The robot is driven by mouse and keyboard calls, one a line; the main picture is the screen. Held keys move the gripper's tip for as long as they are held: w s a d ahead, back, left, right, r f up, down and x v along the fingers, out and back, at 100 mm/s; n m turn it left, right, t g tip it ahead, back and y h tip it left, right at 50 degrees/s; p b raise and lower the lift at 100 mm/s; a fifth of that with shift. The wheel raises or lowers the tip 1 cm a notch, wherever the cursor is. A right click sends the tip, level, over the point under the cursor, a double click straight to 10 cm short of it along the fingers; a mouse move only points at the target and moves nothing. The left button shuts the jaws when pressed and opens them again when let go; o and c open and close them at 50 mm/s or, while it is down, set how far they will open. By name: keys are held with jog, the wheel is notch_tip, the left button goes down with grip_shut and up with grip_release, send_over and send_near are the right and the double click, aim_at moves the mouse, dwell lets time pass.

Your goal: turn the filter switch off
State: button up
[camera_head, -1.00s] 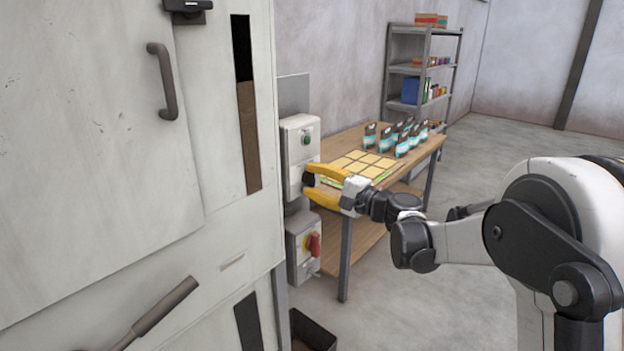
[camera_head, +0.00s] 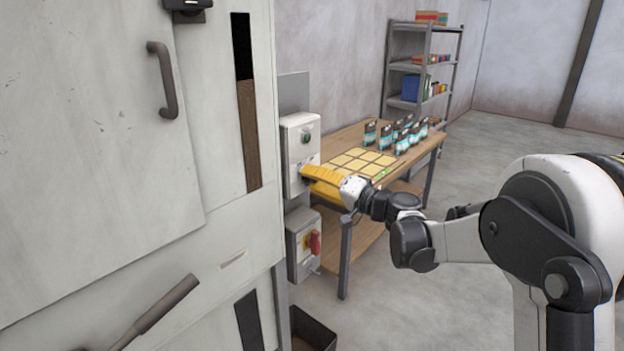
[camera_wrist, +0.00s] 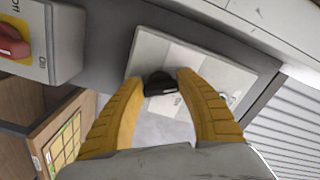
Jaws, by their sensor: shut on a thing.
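A black knob (camera_wrist: 158,84), which I take for the filter switch, sits on the light face of the upper grey control box (camera_head: 299,125). My gripper (camera_head: 307,173) reaches that box from the right. In the wrist view my gripper's yellow fingers (camera_wrist: 161,80) are closed on the knob from both sides. In the head view the fingers hide the knob and overlap each other. Small marks on the box face near the knob are too small to read.
A lower box (camera_head: 299,262) carries a red rotary handle (camera_head: 314,243), which also shows in the wrist view (camera_wrist: 12,40). A wooden table (camera_head: 345,138) with bags and yellow squares stands behind my gripper. The large machine cabinet (camera_head: 90,150) fills the left.

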dwell(0.4)
jog(key=o, duration=1.2)
jog(key=v, duration=1.2)
